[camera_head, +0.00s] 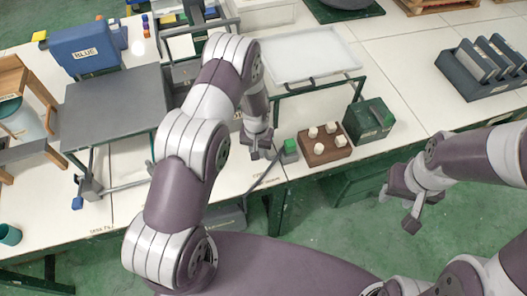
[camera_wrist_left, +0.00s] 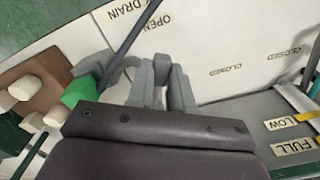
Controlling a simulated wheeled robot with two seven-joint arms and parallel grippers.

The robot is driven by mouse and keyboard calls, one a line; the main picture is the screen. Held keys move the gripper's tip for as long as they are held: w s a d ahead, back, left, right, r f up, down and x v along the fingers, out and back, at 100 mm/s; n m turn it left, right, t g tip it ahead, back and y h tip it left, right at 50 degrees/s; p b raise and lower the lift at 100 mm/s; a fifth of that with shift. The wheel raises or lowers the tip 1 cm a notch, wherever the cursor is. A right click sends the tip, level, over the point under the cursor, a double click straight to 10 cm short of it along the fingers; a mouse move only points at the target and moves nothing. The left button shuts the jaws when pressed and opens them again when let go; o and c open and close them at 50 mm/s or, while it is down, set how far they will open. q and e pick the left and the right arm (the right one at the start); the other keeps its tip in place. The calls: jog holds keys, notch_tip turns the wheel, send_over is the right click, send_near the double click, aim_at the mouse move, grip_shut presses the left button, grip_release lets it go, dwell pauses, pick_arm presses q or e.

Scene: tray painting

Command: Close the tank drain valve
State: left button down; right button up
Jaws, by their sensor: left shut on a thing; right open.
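My left gripper (camera_head: 262,146) is at the front of the bench, beside a green block on a grey base (camera_head: 290,147). In the left wrist view its fingers (camera_wrist_left: 163,92) are close together around a small grey upright piece (camera_wrist_left: 162,68), which looks like the drain valve handle. The OPEN label (camera_wrist_left: 158,22) and DRAIN label (camera_wrist_left: 125,8) are just above it. The valve's body is hidden. My right gripper (camera_head: 399,208) is open and empty, in front of the bench at the right.
A brown block with white knobs (camera_head: 326,158) and a dark green box (camera_head: 368,121) stand right of my left gripper. A dark bar (camera_wrist_left: 128,38) slants close beside the fingers. LOW and FULL labels (camera_wrist_left: 292,146) are at the right. A white tray (camera_head: 300,50) stands behind.

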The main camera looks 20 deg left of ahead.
pick_arm(q)
jog(key=w+a+m+b, duration=0.3)
jog(key=a+m+b, duration=0.2)
jog(key=m, duration=0.7)
jog(key=shift+w+a+b, duration=0.25)
jog(key=shift+a+b, duration=0.05)
jog(key=shift+a, duration=0.7)
jog(key=shift+w+r, duration=0.1)
jog(key=shift+r, duration=0.1)
jog(key=c, duration=1)
grip_release()
jog(key=shift+s+a, duration=0.1)
jog(key=shift+s, duration=0.1)
notch_tip(320, 180, up, 13)
jog(key=b, duration=0.2)
jog(key=shift+f, duration=0.2)
